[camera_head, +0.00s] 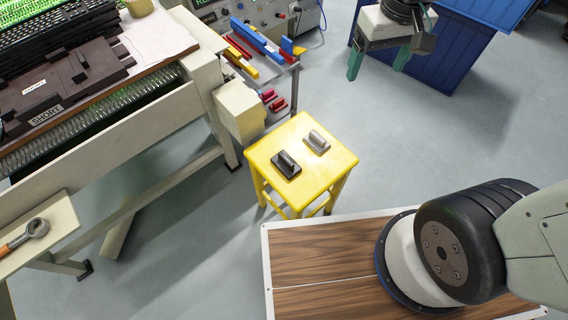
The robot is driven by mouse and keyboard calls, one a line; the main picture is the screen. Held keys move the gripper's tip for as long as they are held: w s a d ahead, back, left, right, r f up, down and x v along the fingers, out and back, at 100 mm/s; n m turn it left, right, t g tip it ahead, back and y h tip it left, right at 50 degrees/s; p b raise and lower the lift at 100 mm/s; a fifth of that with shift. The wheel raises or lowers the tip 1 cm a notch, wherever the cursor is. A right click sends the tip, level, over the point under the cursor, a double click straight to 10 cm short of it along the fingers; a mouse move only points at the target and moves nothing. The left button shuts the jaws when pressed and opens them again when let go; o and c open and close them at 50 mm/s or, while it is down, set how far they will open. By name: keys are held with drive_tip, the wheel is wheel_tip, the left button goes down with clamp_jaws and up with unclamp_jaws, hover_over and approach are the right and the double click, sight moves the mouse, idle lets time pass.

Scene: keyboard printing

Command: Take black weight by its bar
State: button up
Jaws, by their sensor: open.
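The black weight (287,167) is a dark flat block with a raised bar along its top. It lies on the left part of the yellow stool's seat (318,172). A similar grey weight (317,142) lies behind it to the right, apart from it, also with a bar on top. My gripper (378,70) is at the upper right, with two green fingers spread apart below a pale body. It is open with nothing visible between the fingers, well away from the stool, beyond it and to the right.
A large machine frame (118,150) fills the left. A shelf with red, blue and yellow parts (258,52) stands behind the stool. A blue bin (440,62) is behind my gripper. Grey floor (395,150) is open right of the stool.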

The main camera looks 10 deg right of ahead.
drive_tip(key=w+a+f+n, duration=0.1)
drive_tip(key=w+a+f, duration=0.35)
drive_tip(key=f, duration=0.25)
drive_tip(key=n, duration=0.3)
hover_over(286, 158)
drive_tip(key=w+d, duration=0.1)
wheel_tip(286, 158, down, 25)
drive_tip(key=shift+n+g, duration=0.3)
drive_tip(key=shift+g, duration=0.1)
drive_tip(key=f, duration=0.8)
drive_tip(key=s+a+f, duration=0.1)
drive_tip(key=f, duration=0.2)
drive_tip(key=shift+f, duration=0.4)
drive_tip(key=c, duration=1.4)
drive_tip(key=shift+o, duration=0.2)
drive_tip(key=shift+r, duration=0.1)
drive_tip(key=shift+r, duration=1.65)
drive_tip(key=s+a+r, duration=0.1)
drive_tip(key=s+a, duration=0.8)
drive_tip(key=s, duration=0.4)
drive_tip(key=shift+s+r, duration=0.2)
drive_tip(key=shift+r, duration=0.1)
